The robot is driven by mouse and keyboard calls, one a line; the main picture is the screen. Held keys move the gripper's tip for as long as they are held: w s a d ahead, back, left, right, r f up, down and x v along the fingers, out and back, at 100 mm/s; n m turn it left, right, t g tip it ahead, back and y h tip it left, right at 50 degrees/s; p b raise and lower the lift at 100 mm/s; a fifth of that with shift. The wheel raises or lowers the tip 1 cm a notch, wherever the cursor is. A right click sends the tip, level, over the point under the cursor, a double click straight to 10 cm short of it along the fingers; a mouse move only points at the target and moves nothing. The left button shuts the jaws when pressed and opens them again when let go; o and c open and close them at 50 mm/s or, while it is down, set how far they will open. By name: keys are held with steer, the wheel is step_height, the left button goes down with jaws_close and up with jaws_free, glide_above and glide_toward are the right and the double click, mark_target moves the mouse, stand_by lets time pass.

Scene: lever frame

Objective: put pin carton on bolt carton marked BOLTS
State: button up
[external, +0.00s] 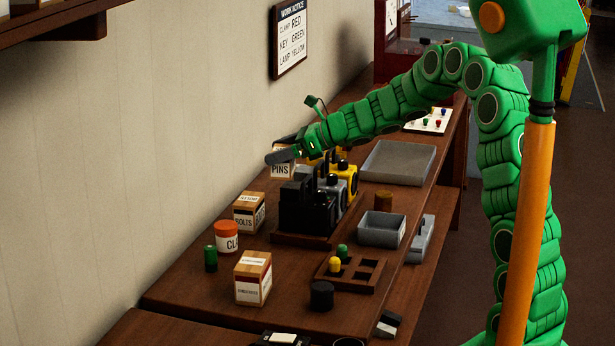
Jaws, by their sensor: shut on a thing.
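The pin carton (282,170), a small tan box with a white label reading PINS, is beside the wall behind the dark blocks. My gripper (282,155) is shut on its upper part; the fingers hide some of it. I cannot tell whether its base touches the bench. The bolt carton (248,214), a tan box with a white label reading BOLTS, stands upright on the bench, nearer the camera and to the lower left of my gripper. Its top shows a white label and looks clear.
Black and yellow devices (318,199) crowd a wooden tray right of the bolt carton. A red-lidded jar (227,237), a green cylinder (210,259) and another labelled carton (253,278) stand in front. A grey tray (398,162) and a grey bin (381,229) lie right.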

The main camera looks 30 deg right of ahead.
steer(key=shift+w+d+r+n+g+y, duration=0.15)
steer(key=shift+w+r+n+g+y, duration=0.2)
steer(key=shift+w+r+n, duration=0.35)
steer(key=shift+s+r+n+g+y, duration=0.1)
steer(key=shift+r+n+g+y, duration=0.25)
steer(key=shift+g, duration=0.2)
steer(key=shift+s+a+r, duration=0.1)
steer(key=shift+s+a, duration=0.05)
steer(key=shift+a, duration=0.05)
steer(key=shift+s+n+g, duration=0.1)
steer(key=shift+n+g, duration=0.15)
steer(key=shift+g, duration=0.15)
steer(key=shift+f, duration=0.25)
steer(key=w+a+f, duration=0.2)
steer(key=w+f, duration=0.2)
steer(key=w, duration=0.5)
glide_above(247, 199)
steer(key=shift+w+f, duration=0.1)
steer(key=shift+f, duration=4.3)
